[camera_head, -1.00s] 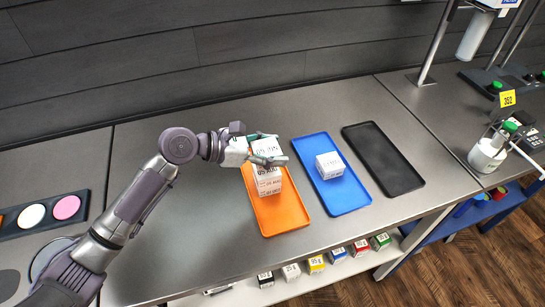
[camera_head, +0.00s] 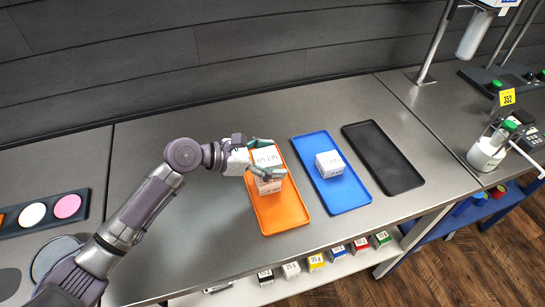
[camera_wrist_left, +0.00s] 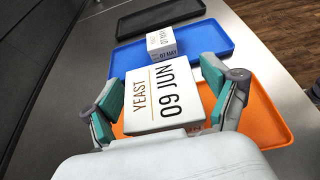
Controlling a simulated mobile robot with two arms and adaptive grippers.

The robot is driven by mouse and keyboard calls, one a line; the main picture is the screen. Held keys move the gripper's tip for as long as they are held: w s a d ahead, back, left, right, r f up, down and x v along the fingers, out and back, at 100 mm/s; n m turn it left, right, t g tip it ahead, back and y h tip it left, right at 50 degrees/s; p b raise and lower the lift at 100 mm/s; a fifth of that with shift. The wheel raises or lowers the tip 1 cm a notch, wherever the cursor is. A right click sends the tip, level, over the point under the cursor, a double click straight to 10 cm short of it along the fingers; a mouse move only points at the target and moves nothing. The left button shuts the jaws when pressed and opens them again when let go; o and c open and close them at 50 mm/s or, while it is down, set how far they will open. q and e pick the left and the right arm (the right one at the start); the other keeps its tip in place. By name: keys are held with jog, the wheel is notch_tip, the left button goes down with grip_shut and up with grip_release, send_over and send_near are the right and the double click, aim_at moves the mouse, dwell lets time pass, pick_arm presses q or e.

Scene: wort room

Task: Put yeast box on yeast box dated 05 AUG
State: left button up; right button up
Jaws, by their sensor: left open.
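A white yeast box (camera_head: 265,156) marked 09 JUN in the left wrist view (camera_wrist_left: 163,97) stands over the orange tray (camera_head: 279,216). A white box (camera_head: 268,186) shows directly below it in the head view, mostly hidden by my gripper; its date is not readable now. My left gripper (camera_head: 277,157) is open, with its two teal-padded fingers on either side of the upper box. In the left wrist view a gap shows beside the box at the left finger. My right gripper is not in view.
A blue tray (camera_head: 344,196) just right holds a white box (camera_head: 329,164), dated 07 MAY in the wrist view (camera_wrist_left: 161,41). An empty black tray (camera_head: 383,158) lies further right. Several small coloured boxes (camera_head: 337,253) sit on a shelf below. Bare counter lies left of the orange tray.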

pick_arm(q)
jog(key=shift+a+r, duration=0.15)
jog(key=shift+r, duration=0.05)
jog(key=b+v, duration=0.1)
jog(key=v, duration=1)
jog(key=shift+s+a+r+b, duration=0.2)
jog(key=shift+a+b, duration=0.1)
jog(key=shift+b, duration=0.05)
